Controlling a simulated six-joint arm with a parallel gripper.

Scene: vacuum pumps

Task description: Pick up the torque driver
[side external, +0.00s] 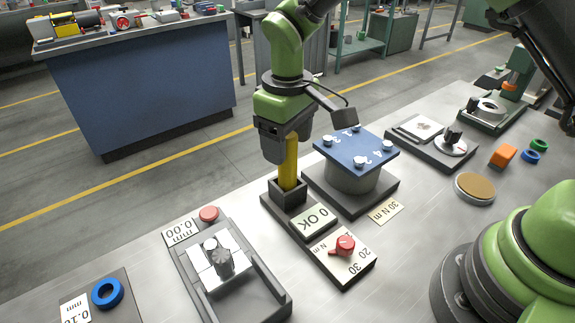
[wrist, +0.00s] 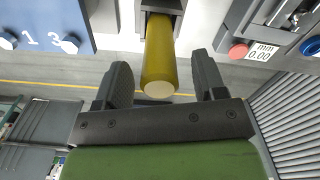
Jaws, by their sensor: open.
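The torque driver (side external: 288,163) shows as an upright yellow cylinder whose lower end stands in a dark square holder (side external: 287,192). My gripper (side external: 286,150) is directly above the holder with its fingers down around the upper part of the driver. In the wrist view the driver (wrist: 160,58) lies between the two dark fingers of my gripper (wrist: 160,85), with a visible gap on each side. The fingers are open and do not appear to touch it. The driver's lower end is hidden inside the holder.
A blue plate with numbered bolts (side external: 355,148) stands close to the right of the driver. A panel with a red knob (side external: 345,245) and an OK display (side external: 313,222) lies in front. A grey fixture (side external: 222,262) is at the left.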

